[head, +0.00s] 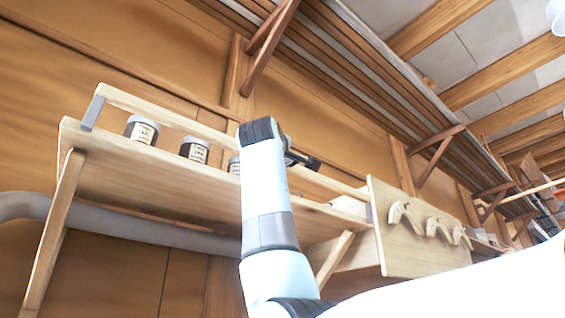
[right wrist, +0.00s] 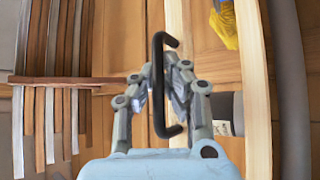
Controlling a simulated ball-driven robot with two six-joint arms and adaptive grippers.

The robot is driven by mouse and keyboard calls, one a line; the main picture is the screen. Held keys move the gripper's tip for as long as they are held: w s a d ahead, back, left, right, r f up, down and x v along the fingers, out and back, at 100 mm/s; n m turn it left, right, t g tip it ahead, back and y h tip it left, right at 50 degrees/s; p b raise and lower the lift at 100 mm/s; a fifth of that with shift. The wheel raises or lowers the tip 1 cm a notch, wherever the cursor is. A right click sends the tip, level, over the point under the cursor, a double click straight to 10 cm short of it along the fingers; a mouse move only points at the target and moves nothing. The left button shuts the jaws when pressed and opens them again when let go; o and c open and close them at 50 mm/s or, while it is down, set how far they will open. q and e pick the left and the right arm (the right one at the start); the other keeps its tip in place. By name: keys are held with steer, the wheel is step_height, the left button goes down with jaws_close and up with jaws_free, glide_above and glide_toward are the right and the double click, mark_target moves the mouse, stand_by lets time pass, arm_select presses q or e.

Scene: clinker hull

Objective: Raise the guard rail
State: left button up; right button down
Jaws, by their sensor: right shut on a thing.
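The guard rail (head: 160,115) is a long pale wooden bar along the front of a wall shelf (head: 150,172), with a grey bracket (head: 93,112) at its left end. A gap shows between the rail and the shelf. A black handle (right wrist: 158,85), shaped like a bracket, stands in front of a pale bar, likely the rail (right wrist: 175,18), in the right wrist view. My right gripper (right wrist: 163,83) is shut on this handle. In the head view my white right arm hides the rail's middle and most of the gripper; a dark part shows beside it. My left gripper is not in view.
Several labelled jars (head: 142,130) stand on the shelf behind the rail. A yellow thing (right wrist: 228,22) shows in the right wrist view. A grey pipe (head: 130,222) runs below. A board with pale hooks (head: 405,215) is at right; a slatted rack (head: 350,75) hangs above.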

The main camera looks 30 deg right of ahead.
steer(key=shift+r, duration=0.15)
stand_by(0.3)
steer(key=c, duration=1.4)
jaws_free()
steer(key=shift+s, duration=0.15)
steer(key=v, duration=0.7)
steer(key=shift+s+a, duration=0.15)
